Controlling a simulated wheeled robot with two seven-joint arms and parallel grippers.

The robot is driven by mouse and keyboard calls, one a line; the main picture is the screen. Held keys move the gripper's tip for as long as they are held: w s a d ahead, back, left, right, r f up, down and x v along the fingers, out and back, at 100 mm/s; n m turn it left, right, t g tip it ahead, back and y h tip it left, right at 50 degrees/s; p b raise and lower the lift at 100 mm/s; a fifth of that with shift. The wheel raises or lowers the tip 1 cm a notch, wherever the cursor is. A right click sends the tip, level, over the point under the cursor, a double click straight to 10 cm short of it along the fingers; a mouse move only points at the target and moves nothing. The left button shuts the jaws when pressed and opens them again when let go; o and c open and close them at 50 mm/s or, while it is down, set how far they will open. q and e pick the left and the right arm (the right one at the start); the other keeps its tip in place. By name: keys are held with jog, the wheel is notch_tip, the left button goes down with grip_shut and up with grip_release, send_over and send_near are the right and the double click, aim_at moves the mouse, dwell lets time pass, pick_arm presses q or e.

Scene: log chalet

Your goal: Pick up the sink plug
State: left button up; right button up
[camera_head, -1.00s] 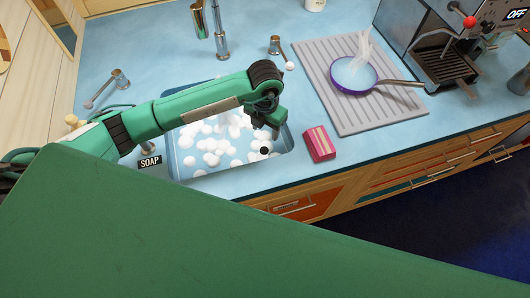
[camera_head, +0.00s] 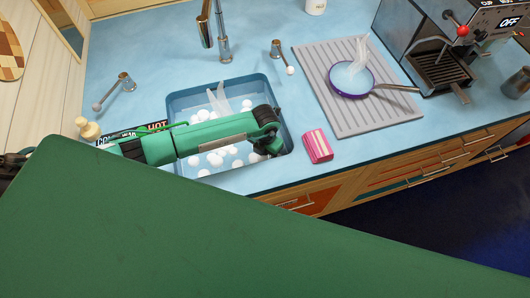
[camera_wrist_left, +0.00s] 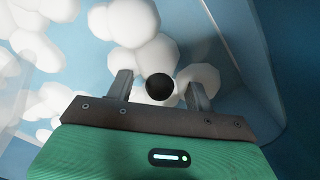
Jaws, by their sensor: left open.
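The sink plug (camera_wrist_left: 159,87) shows as a round black piece in the left wrist view, among white foam. It lies between the two fingers of my left gripper (camera_wrist_left: 159,92), with gaps on both sides. The gripper is open and not closed on it. In the head view my left gripper (camera_head: 268,147) is low over the front right part of the blue sink (camera_head: 258,83); its fingertips and the plug are hidden there. White foam (camera_head: 229,152) lies in the sink around my arm. My right gripper is not in view.
A tap (camera_head: 222,42) stands behind the sink, with handles to its left (camera_head: 115,90) and right (camera_head: 281,55). A pink sponge (camera_head: 317,146) lies right of the sink. A purple pan (camera_head: 352,80) sits on the grey drying mat (camera_head: 318,58). A coffee machine (camera_head: 430,45) stands far right.

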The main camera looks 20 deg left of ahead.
pick_arm(q)
jog(key=shift+f, duration=0.25)
jog(key=c, duration=1)
jog(key=shift+r, duration=0.1)
jog(key=shift+c, duration=0.2)
